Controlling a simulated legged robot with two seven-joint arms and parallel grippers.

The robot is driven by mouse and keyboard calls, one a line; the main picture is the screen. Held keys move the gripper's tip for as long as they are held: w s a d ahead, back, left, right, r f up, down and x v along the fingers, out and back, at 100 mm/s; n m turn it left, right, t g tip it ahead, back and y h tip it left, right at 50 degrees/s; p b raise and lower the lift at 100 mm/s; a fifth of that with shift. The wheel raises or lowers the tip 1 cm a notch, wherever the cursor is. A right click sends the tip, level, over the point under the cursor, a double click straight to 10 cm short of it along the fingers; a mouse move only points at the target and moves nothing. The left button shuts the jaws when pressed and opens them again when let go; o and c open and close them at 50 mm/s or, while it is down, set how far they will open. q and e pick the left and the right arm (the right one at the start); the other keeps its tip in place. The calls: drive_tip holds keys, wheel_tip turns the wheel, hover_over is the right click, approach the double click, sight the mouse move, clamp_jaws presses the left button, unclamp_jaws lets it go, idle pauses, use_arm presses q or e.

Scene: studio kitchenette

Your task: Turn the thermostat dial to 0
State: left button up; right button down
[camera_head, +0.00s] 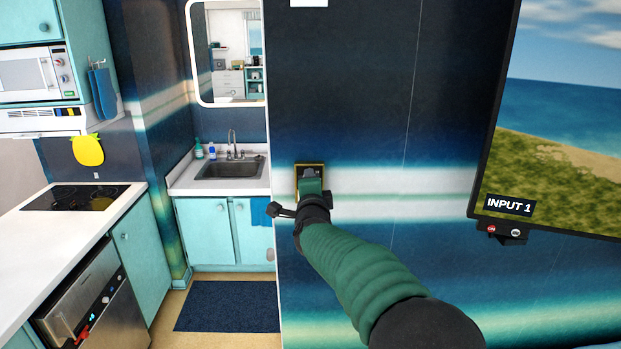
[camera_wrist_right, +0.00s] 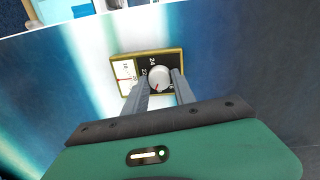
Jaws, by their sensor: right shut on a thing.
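The thermostat (camera_wrist_right: 125,72) is a gold-framed plate on the striped wall. Its round silver dial (camera_wrist_right: 159,77) has numbers around it, with 24 legible above, and a red mark at its lower edge. In the right wrist view, my right gripper (camera_wrist_right: 160,82) has its two grey fingers on either side of the dial, closed on it. In the head view, the thermostat (camera_head: 310,167) is partly hidden behind my right gripper (camera_head: 311,180), which reaches it from the lower right. The exact dial setting is too small to read. My left gripper is not in view.
A wall screen (camera_head: 560,130) hangs to the right, with a small button box (camera_head: 502,232) under it. A sink (camera_head: 229,168) and mirror (camera_head: 228,52) are left of the wall panel. A counter with a cooktop (camera_head: 75,197) is further left. The wall around the thermostat is clear.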

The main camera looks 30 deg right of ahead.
drive_tip(key=shift+w+a+f+n+h+p, duration=0.2)
drive_tip(key=shift+n+p, duration=1.5)
drive_tip(key=shift+n, duration=2.1)
drive_tip(key=shift+s+d+f+n+h+p, duration=0.15)
drive_tip(key=shift+n+h+p, duration=0.2)
drive_tip(key=shift+n+p, duration=2.4)
drive_tip(key=shift+w+a+f+n+h+p, duration=0.2)
drive_tip(key=shift+n+p, duration=0.45)
drive_tip(key=shift+n, duration=4.2)
drive_tip(key=shift+s, duration=0.2)
drive_tip(key=c, duration=1.3)
unclamp_jaws()
drive_tip(key=shift+c, duration=0.2)
drive_tip(key=o, duration=0.3)
drive_tip(key=shift+w+r, duration=0.15)
drive_tip(key=shift+w, duration=0.05)
drive_tip(key=shift+s+r, duration=0.1)
